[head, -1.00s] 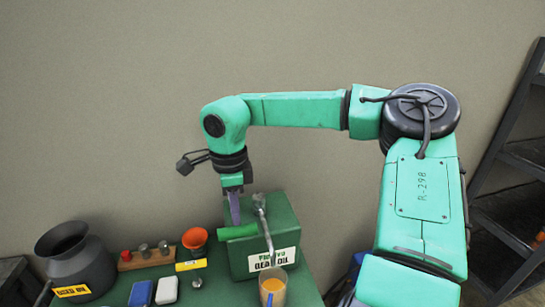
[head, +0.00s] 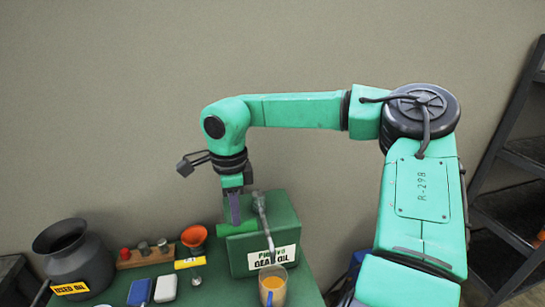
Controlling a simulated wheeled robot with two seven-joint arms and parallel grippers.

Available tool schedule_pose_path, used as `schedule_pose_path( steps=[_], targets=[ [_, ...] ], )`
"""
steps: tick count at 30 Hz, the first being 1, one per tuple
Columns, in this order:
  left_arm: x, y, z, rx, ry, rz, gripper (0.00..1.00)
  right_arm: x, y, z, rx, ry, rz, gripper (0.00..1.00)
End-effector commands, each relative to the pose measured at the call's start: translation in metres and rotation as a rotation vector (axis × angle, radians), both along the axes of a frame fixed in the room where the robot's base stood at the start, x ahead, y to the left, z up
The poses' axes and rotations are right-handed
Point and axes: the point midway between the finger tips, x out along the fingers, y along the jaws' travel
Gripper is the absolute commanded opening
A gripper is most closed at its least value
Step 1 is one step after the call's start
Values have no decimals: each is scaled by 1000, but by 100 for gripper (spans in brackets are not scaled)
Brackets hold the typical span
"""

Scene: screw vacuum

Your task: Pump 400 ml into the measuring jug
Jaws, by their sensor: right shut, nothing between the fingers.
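The measuring jug (head: 272,288) stands at the front of the bench, below the spout, with amber liquid in it. The green gear oil box (head: 284,222) stands behind it. A metal pump spout (head: 263,226) bends down from its top toward the jug. A green cylindrical handle (head: 229,229) juts out to the left of the box. My right gripper (head: 236,222) points down, shut, at the handle, with its fingertips over or against it; whether they touch I cannot tell. My left gripper is out of view.
A dark used oil can (head: 78,262) stands at the far left. Near it are a wooden block with knobs (head: 147,256), an orange funnel (head: 194,237), a yellow-labelled item (head: 190,263), and blue and white blocks (head: 165,288). Shelving (head: 515,190) stands at the right.

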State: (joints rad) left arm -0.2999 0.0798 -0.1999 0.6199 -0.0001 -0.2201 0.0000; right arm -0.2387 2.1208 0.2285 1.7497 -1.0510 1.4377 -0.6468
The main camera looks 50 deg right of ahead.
Motion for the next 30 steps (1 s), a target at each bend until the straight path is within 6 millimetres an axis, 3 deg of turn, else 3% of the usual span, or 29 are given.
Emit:
schedule_pose_path(
  steps=[30],
  targets=[
    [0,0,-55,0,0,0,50,0,0,-65,-1,0,0,0]
  ],
)
